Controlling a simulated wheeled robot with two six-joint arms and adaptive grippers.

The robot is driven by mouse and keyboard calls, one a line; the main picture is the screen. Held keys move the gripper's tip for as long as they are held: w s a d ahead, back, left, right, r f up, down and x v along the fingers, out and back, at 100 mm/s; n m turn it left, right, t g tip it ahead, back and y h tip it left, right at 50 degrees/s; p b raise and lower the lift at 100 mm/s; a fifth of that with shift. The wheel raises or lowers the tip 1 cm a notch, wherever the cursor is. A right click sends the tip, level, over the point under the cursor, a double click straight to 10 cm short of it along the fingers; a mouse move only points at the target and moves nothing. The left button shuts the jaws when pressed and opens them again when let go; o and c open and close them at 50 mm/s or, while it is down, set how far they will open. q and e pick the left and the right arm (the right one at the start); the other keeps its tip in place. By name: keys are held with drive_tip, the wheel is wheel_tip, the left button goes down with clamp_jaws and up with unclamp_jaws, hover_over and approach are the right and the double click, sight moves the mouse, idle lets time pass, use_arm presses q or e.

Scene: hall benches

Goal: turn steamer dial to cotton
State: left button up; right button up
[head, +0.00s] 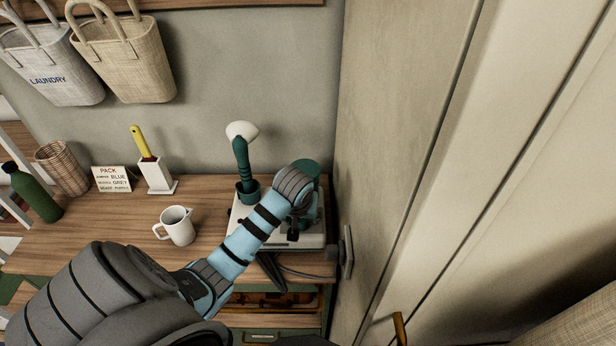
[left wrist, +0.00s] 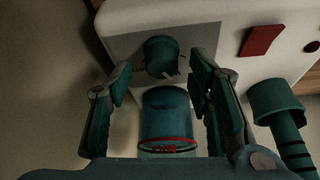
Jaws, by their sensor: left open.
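The steamer (head: 240,212) is a white box with green parts at the bench's right end, largely hidden by my left arm in the head view. Its white panel (left wrist: 215,22) fills the top of the left wrist view. The dark green round dial (left wrist: 162,57) sits on a grey plate, a pale mark at its lower right edge; no setting words are readable. My left gripper (left wrist: 161,78) is open, its fingers on either side of the dial and apart from it. A green cylinder with a red line (left wrist: 167,110) lies between the fingers, nearer the camera. My right gripper is not in view.
A green steamer head with pale top (head: 242,150) stands in a holder (left wrist: 275,100). A white jug (head: 178,226) stands left of the steamer. A tall cabinet wall (head: 390,130) closes off the right side. A red tab (left wrist: 261,40) sits on the panel.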

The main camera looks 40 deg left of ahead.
use_arm(q)
drive_tip(key=shift+w+a+f, duration=0.15)
drive_tip(key=shift+f, duration=0.4)
clamp_jaws()
drive_tip(key=shift+m, duration=0.3)
drive_tip(key=m+h, duration=0.1)
drive_tip(key=m, duration=0.2)
drive_tip(key=shift+a+m+t, duration=0.15)
drive_tip(key=shift+m+t, duration=0.15)
drive_tip(key=shift+t, duration=0.1)
drive_tip(key=m+h, duration=0.1)
drive_tip(key=m, duration=0.2)
drive_tip(key=shift+m+h, duration=0.3)
drive_tip(key=shift+h, duration=0.1)
drive_tip(key=m+h, duration=0.1)
drive_tip(key=m, duration=0.1)
drive_tip(key=m+h, duration=0.1)
drive_tip(key=m, duration=0.2)
drive_tip(key=shift+a+g, duration=0.15)
drive_tip(key=shift+g, duration=0.25)
drive_tip(key=shift+m+g+h+b, duration=0.35)
drive_tip(key=shift+m, duration=0.9)
drive_tip(key=shift+m+g+h+b, duration=0.35)
drive_tip(key=shift+m, duration=0.9)
